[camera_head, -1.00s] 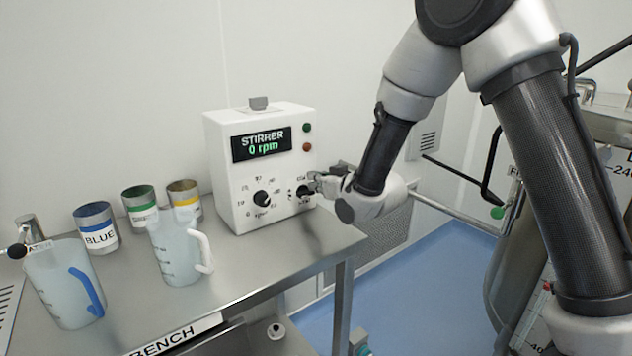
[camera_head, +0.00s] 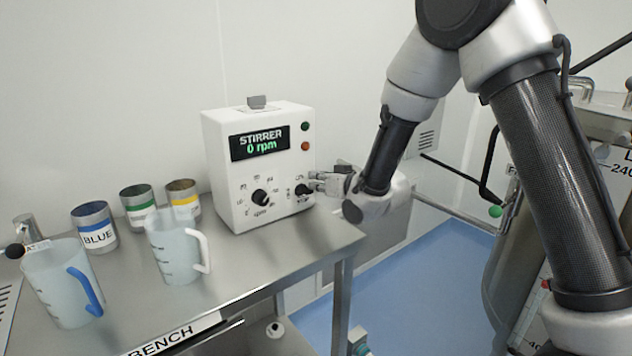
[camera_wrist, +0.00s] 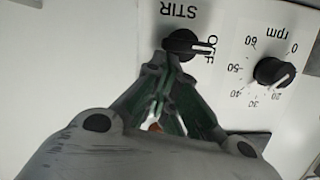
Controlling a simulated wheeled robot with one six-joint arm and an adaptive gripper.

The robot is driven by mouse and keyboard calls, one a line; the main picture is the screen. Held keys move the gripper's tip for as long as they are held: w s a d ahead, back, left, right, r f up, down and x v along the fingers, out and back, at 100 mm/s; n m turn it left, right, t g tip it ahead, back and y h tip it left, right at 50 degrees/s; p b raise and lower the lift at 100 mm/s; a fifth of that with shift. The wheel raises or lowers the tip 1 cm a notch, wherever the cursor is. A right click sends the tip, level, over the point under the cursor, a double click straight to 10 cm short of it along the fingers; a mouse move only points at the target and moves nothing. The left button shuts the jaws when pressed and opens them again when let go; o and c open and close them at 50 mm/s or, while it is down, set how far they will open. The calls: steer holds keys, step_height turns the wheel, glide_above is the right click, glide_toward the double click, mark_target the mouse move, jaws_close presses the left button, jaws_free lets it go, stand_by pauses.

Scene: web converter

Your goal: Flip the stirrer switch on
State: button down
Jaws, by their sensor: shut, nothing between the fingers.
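The white stirrer box (camera_head: 225,185) stands on the bench, and its display reads "STIRRER 0 rpm". The black stirrer switch (camera_head: 302,190) is at the lower right of its front. In the wrist view the switch (camera_wrist: 182,44) has a pale pointer line toward the "OFF" label, with "STIR" printed beside it. My gripper (camera_head: 316,184) is shut and empty, its fingertips right at the switch. In the wrist view the gripper tips (camera_wrist: 168,62) overlap the switch's lower edge; I cannot tell whether they touch it. The rpm knob (camera_head: 261,197) is left of the switch.
Two jugs (camera_head: 172,250) (camera_head: 55,290) and blue, green and yellow-labelled tins (camera_head: 95,236) stand left on the steel bench (camera_head: 250,262). A green lamp (camera_head: 305,127) and a red lamp (camera_head: 305,146) sit above the switch. A large vessel (camera_head: 515,240) is at right.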

steer(key=shift+f, duration=0.1)
steer(key=shift+w+d+f+m+y, duration=0.2)
steer(key=shift+d+f+m+y, duration=0.05)
steer(key=shift+m, duration=0.5)
steer(key=shift+w+d+f+m+y, duration=0.15)
steer(key=shift+d+f+m+y, duration=0.1)
steer(key=shift+m, duration=0.5)
steer(key=shift+w+d+f+m+g+y, duration=0.1)
steer(key=shift+f+m+g+y, duration=0.15)
steer(key=shift+m, duration=0.45)
steer(key=shift+w+d+f+m+g+y, duration=0.15)
steer(key=shift+f+m, duration=0.2)
steer(key=shift+m, duration=0.35)
steer(key=shift+f+m+y, duration=0.3)
steer(key=shift+f+m, duration=0.1)
steer(key=shift+m, duration=0.45)
steer(key=shift+f+m+y, duration=0.3)
steer(key=shift+f+m, duration=0.05)
steer(key=shift+m, duration=0.5)
steer(key=shift+a+f+m+y, duration=0.1)
steer(key=shift+f+m+y, duration=0.15)
steer(key=shift+m, duration=0.45)
steer(key=shift+f+m+y, duration=0.15)
steer(key=shift+f+m, duration=0.15)
steer(key=shift+m, duration=0.4)
steer(key=shift+s+f, duration=0.1)
